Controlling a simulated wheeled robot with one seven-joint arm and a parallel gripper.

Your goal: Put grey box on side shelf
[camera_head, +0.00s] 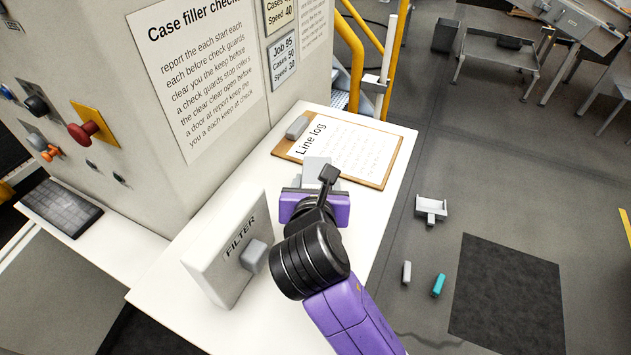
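My purple and black arm reaches up over a white shelf top (385,205) that runs along the side of a large pale machine cabinet. My gripper (312,190) is at the end of the arm, above this top, just short of a clipboard. A light grey boxy shape (317,168) shows just beyond the purple gripper body. I cannot tell whether it is a box in the gripper's grasp, a box behind it, or part of the gripper. The fingertips are hidden. A pale upright box marked FILTER (225,255), with a grey knob, stands left of my arm.
A clipboard (375,178) with a Line log sheet lies at the far end of the top. A red knob (85,132) juts from the cabinet. Yellow rails (391,60) stand behind. Small items lie on the floor at right.

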